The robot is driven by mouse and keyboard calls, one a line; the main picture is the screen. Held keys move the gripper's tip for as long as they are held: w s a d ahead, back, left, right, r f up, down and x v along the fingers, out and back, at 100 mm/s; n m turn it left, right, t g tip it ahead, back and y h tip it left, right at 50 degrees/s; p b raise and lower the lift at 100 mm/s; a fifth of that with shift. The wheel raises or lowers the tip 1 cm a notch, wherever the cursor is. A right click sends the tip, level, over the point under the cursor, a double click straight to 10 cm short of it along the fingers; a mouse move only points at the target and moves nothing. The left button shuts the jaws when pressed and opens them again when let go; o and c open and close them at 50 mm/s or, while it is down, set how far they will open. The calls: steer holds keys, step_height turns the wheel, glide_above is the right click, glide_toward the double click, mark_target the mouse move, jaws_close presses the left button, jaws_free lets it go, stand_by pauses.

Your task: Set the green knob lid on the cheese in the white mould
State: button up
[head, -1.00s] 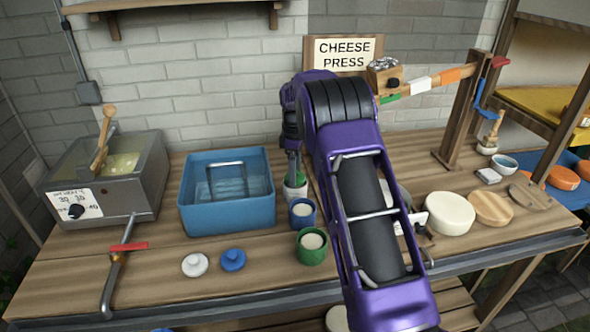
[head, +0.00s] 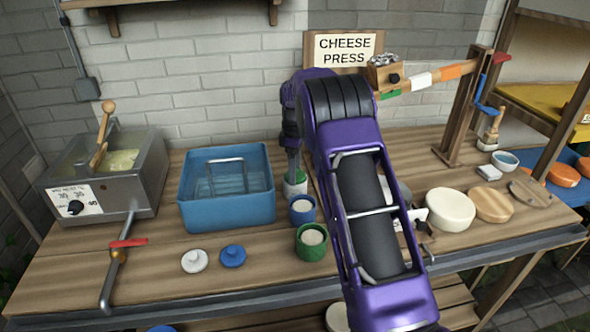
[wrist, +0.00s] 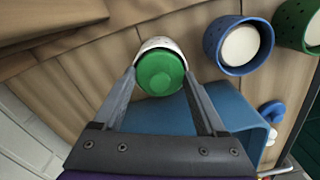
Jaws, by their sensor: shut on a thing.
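My gripper (wrist: 161,78) points down at the back of the bench, between the blue tub and the cheese press, and is shut on the green knob lid (wrist: 160,70). The white mould (wrist: 158,43) is directly below the lid, and its rim shows past the lid's far edge. The mould also shows in the head view (head: 295,190), with green at its top under my gripper (head: 294,174). The lid hides the cheese inside. I cannot tell whether the lid touches the cheese or hangs just above it.
The blue mould (head: 302,210) and green mould (head: 311,243) stand close in front, each with cheese inside. The blue tub (head: 227,215) is close on the left. White (head: 194,261) and blue (head: 232,258) lids lie at the front. A cheese wheel (head: 450,210) lies right.

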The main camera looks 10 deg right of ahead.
steer(key=o, duration=1.3)
steer(key=shift+c, duration=0.2)
